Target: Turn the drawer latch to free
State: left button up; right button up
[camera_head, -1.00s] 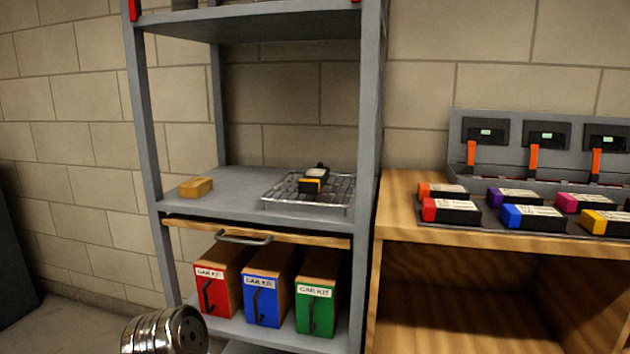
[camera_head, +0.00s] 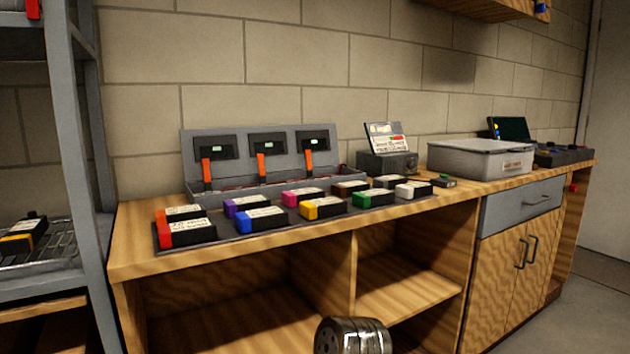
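A grey drawer (camera_head: 520,207) sits under the worktop at the right end of the wooden bench and appears closed. A small dark piece, perhaps its handle (camera_head: 540,199), shows on its front. A small red piece (camera_head: 573,187) sits to the right of the drawer, just below the worktop edge. I cannot tell whether it is the latch or how it is turned. Neither of my grippers is in view.
The wooden bench (camera_head: 125,250) carries several coloured battery packs, a charger with three bays (camera_head: 262,178), a small grey device (camera_head: 388,162) and a lidded grey box (camera_head: 480,160). Double cupboard doors (camera_head: 500,265) are below the drawer. A metal shelf (camera_head: 75,150) stands left. Floor shows at right.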

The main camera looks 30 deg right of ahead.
aim_at(573, 188)
jog(key=z, duration=2.45)
jog(key=i+l+z, duration=0.2)
jog(key=i, duration=0.2)
jog(key=i+z, duration=0.2)
jog(key=i, duration=0.25)
jog(key=i+l, duration=0.15)
jog(key=i, duration=0.6)
jog(key=i+l, duration=0.15)
jog(key=i, duration=0.6)
jog(key=i+l, duration=0.1)
jog(key=i, duration=0.6)
